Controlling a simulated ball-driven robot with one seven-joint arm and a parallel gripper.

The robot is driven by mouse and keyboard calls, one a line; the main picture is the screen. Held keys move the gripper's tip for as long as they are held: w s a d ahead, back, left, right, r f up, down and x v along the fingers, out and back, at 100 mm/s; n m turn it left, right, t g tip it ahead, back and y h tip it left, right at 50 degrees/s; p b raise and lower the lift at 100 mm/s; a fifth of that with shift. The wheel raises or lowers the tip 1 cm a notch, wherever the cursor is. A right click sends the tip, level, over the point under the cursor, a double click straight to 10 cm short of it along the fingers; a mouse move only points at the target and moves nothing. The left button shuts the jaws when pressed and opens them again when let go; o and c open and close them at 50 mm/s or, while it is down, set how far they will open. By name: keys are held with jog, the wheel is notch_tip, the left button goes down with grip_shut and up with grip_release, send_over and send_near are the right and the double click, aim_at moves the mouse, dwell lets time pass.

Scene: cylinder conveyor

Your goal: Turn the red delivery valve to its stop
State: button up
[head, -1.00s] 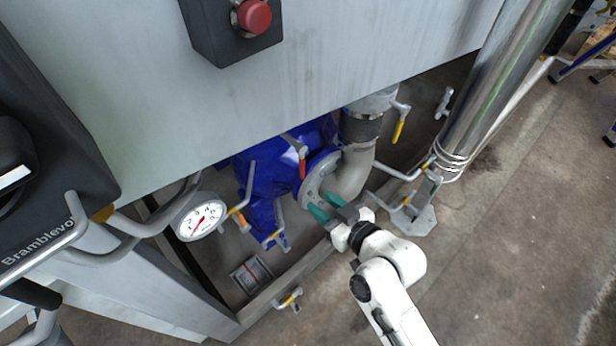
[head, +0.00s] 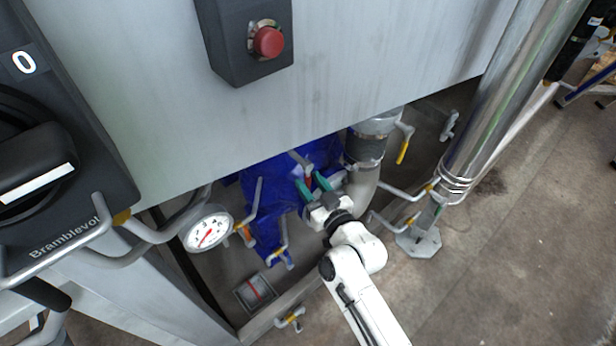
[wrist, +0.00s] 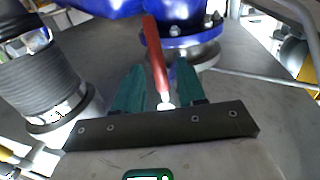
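The red valve handle (wrist: 157,60) rises between the two green fingers of my gripper (wrist: 157,88) in the wrist view. The fingers are apart, with a gap visible on each side of the handle. In the head view my gripper (head: 312,185) is at the blue pump (head: 262,200), and only a small part of the red handle (head: 308,171) shows between the fingers. The handle's pivot is largely hidden in the head view.
A grey cabinet panel (head: 350,70) with a red button (head: 268,41) overhangs the pump. A round gauge (head: 208,229) stands left. A yellow-handled lever (head: 404,150) and a steel pipe (head: 505,95) are right. Several other yellow-handled levers surround the pump. Open floor (head: 510,270) lies at right.

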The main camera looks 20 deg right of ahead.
jog(key=shift+w+a, duration=0.1)
jog(key=shift+w, duration=0.75)
grip_shut()
